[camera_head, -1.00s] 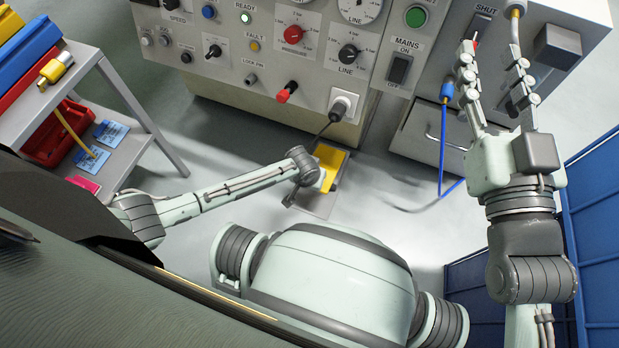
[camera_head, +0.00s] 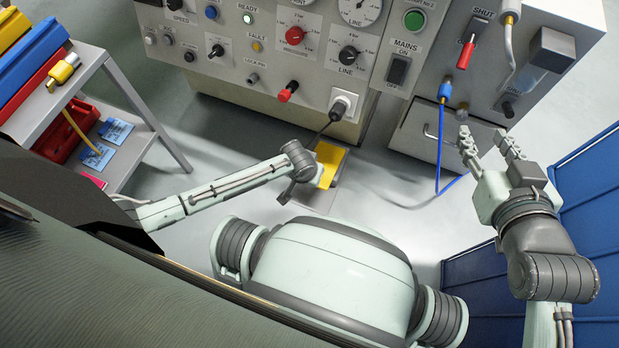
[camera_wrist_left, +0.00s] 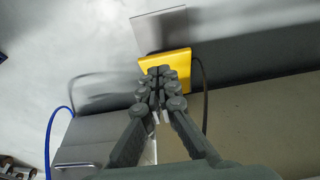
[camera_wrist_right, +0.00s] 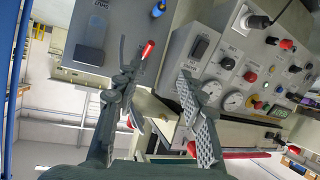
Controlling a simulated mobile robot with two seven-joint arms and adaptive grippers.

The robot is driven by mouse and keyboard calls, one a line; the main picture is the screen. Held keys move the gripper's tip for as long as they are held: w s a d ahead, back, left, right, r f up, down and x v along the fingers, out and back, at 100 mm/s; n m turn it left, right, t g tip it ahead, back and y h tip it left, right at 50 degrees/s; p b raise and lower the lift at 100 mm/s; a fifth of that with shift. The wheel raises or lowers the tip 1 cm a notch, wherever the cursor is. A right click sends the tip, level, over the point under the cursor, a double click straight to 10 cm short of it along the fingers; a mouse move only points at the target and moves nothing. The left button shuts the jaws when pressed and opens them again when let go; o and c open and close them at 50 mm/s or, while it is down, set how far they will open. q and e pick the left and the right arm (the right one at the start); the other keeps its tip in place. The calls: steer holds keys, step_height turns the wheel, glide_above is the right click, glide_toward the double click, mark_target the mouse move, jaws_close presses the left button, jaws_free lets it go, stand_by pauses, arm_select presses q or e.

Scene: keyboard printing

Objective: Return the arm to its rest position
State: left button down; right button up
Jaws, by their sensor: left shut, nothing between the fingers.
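My right gripper (camera_head: 484,142) is open and empty, in front of the grey machine's lower right part and below the SHUT lever (camera_head: 467,50). In the right wrist view its two fingers (camera_wrist_right: 157,85) stand apart, with the panel and a red-tipped lever beyond. My left arm (camera_head: 220,190) reaches in from the left over the floor, towards a yellow box-like piece (camera_head: 328,163). In the left wrist view my left gripper (camera_wrist_left: 163,82) is shut and empty, its tips overlapping the yellow piece in the picture. I cannot tell whether they touch it.
The control panel (camera_head: 270,70) with knobs and switches stands ahead. A blue cable (camera_head: 440,135) hangs on the right. A grey shelf cart (camera_head: 125,125) with coloured bins stands on the left. Blue panels (camera_head: 590,200) stand close to my right arm.

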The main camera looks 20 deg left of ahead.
stand_by(0.3)
arm_select(q)
steer(key=s+a+r+p, duration=0.2)
steer(key=r+p, duration=0.1)
steer(key=r, duration=0.3)
steer(key=s+a+r+p, duration=0.1)
steer(key=a+r+p, duration=0.2)
steer(key=r, duration=0.3)
steer(key=s+a+r+m+y+p, duration=0.1)
steer(key=s+a+r+p, duration=0.1)
steer(key=s+a+r, duration=0.4)
steer(key=shift+s+a+r+y, duration=0.15)
steer(key=shift+s+a+y, duration=0.15)
steer(key=shift+s+a, duration=0.8)
arm_select(e)
steer(key=s+d+f+g+h, duration=0.1)
steer(key=s+d+f+g, duration=0.2)
steer(key=f, duration=0.3)
steer(key=s+d+f+m+g+h, duration=0.1)
steer(key=s+d+f+g, duration=0.2)
steer(key=s+d+f, duration=0.1)
steer(key=s+d+f+g+h, duration=0.1)
steer(key=s+d+f+g, duration=0.2)
steer(key=f, duration=0.6)
steer(key=shift+s+d+m+g+h, duration=0.35)
steer(key=shift+s+d, duration=0.2)
steer(key=shift+d, duration=0.6)
